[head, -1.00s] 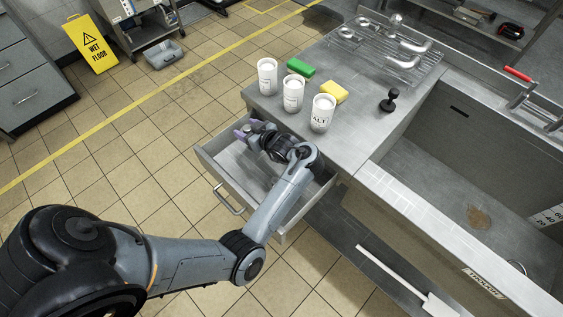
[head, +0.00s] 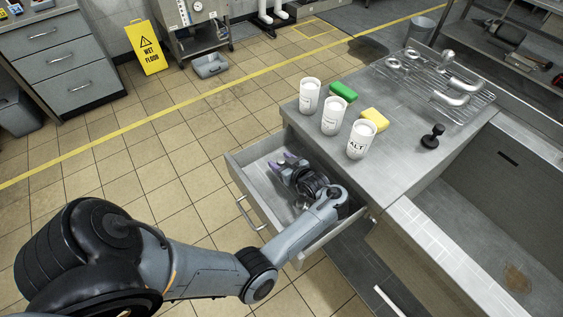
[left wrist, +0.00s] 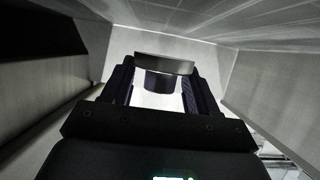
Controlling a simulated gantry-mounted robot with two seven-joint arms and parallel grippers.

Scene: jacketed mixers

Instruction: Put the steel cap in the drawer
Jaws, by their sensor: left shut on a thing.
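The drawer (head: 243,176) stands pulled out under the counter, with its handle facing the lower left. My left gripper (head: 288,163) reaches into the drawer's opening from above, near its back left part. In the left wrist view my left gripper (left wrist: 160,88) is shut on the steel cap (left wrist: 165,64), a round disc with a narrower dark part below it. The drawer's pale walls surround the cap there. I cannot tell whether the cap touches the drawer floor. In the head view the cap is hidden or too small to make out. My right gripper is not in view.
Three white tubs (head: 332,115) stand on the steel counter (head: 400,150) near the drawer's edge. Behind them lie a green sponge (head: 343,92) and a yellow sponge (head: 375,119). A black stopper (head: 433,137) stands by the sink (head: 480,215).

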